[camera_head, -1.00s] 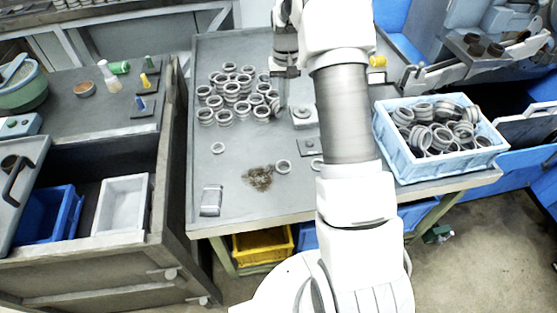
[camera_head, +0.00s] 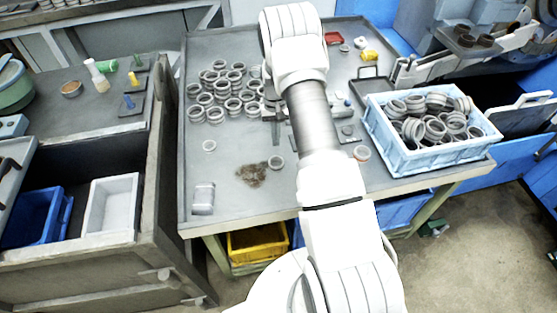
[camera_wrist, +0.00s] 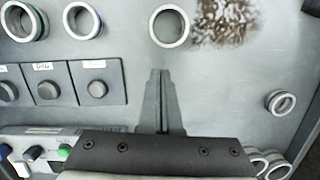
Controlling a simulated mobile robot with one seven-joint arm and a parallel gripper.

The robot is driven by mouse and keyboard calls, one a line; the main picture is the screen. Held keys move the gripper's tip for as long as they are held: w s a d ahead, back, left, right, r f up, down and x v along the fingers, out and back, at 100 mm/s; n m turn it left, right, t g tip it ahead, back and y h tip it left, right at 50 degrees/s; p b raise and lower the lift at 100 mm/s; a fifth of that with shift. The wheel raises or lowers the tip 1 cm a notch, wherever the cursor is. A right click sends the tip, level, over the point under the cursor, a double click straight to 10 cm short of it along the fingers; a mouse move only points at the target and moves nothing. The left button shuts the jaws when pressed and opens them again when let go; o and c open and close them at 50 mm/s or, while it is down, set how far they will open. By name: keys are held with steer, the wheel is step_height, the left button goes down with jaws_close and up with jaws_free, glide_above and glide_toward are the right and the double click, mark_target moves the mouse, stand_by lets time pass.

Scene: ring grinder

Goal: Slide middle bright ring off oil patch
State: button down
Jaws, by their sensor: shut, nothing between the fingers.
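The bright middle ring (camera_head: 276,162) lies flat on the grey table at the right edge of the brown oil patch (camera_head: 251,176). In the wrist view the ring (camera_wrist: 169,26) lies at the left edge of the patch (camera_wrist: 226,20); the two meet or barely overlap. My gripper (camera_wrist: 160,72) is shut and empty, its fingertips pointing towards the ring with a gap between in the picture. Its height over the table is unclear. Another bright ring (camera_head: 209,146) lies left of the patch, and one (camera_head: 362,152) lies right of my arm.
Several stacked rings (camera_head: 214,92) stand at the back left of the table. A light blue crate (camera_head: 400,170) full of rings is at the right. A metal block (camera_head: 203,198) sits at the front left. In the wrist view, labelled square plates (camera_wrist: 96,85) lie left of my fingers.

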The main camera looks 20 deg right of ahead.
mark_target(279, 168)
steer(key=s+a, duration=0.1)
steer(key=s, duration=0.4)
steer(key=s+a, duration=0.1)
steer(key=s, duration=0.2)
steer(key=shift+a+f+p, duration=0.3)
steer(key=shift+f, duration=0.05)
steer(key=shift+f+b, duration=0.45)
steer(key=shift+f, duration=0.1)
steer(key=w+d+b, duration=0.1)
steer(key=w, duration=0.2)
steer(key=w+d+b, duration=0.1)
steer(key=w+b, duration=0.1)
steer(key=w, duration=0.2)
steer(key=w+d+b, duration=0.1)
steer(key=w, duration=0.3)
steer(key=shift+w+d+f+b, duration=0.2)
steer(key=shift+w+d+b, duration=0.05)
steer(key=shift+d+b, duration=0.15)
steer(key=shift+w+d+r+b, duration=0.1)
steer(key=shift+w+b, duration=0.05)
steer(key=shift+w, duration=0.3)
steer(key=shift+w+d+r+b, duration=0.1)
steer(key=shift+w+b, duration=0.05)
steer(key=shift+w, duration=0.25)
